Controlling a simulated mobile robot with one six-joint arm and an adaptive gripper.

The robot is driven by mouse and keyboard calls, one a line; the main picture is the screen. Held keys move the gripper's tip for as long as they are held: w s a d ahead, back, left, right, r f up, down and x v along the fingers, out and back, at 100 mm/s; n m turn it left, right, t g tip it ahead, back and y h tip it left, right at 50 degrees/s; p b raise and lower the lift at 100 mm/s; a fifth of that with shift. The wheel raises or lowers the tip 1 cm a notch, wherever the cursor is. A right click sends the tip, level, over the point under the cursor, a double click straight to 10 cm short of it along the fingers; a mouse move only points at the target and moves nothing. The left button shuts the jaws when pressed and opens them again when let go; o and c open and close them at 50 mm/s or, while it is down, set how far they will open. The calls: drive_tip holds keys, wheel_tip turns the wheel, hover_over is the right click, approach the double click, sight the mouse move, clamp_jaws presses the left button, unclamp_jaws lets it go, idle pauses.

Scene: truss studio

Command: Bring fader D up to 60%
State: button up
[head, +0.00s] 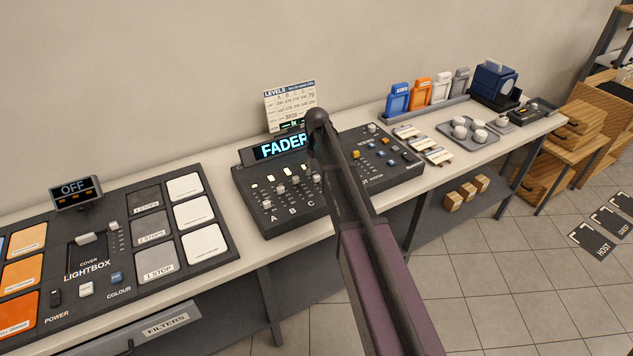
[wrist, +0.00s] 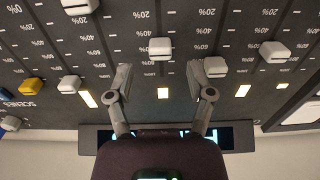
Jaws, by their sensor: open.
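The fader desk (head: 247,212) stands on the counter, with letters A, B and C readable along its front; my arm hides the area right of C. Fader D's knob (head: 316,178) seems to be the small pale one at the arm's left edge. The wrist view is upside down and shows several white knobs beside percent scales; I cannot tell surely which is D. My gripper (wrist: 165,72) is open and empty above the desk. One white knob (wrist: 160,48) appears between and just beyond its fingertips, near 60%; contact is not visible.
A lit display (head: 280,147) reading FADER stands behind the desk, below a LEVELS card (head: 290,97). A lightbox panel (head: 110,235) lies left. Scene buttons, including a yellow one (wrist: 33,86), sit beside the faders. Cups on a tray (head: 468,130) are farther right.

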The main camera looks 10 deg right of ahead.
sight(317, 176)
drive_tip(key=shift+f+b, duration=1.65)
drive_tip(key=shift+f, duration=0.3)
drive_tip(key=shift+c, duration=0.2)
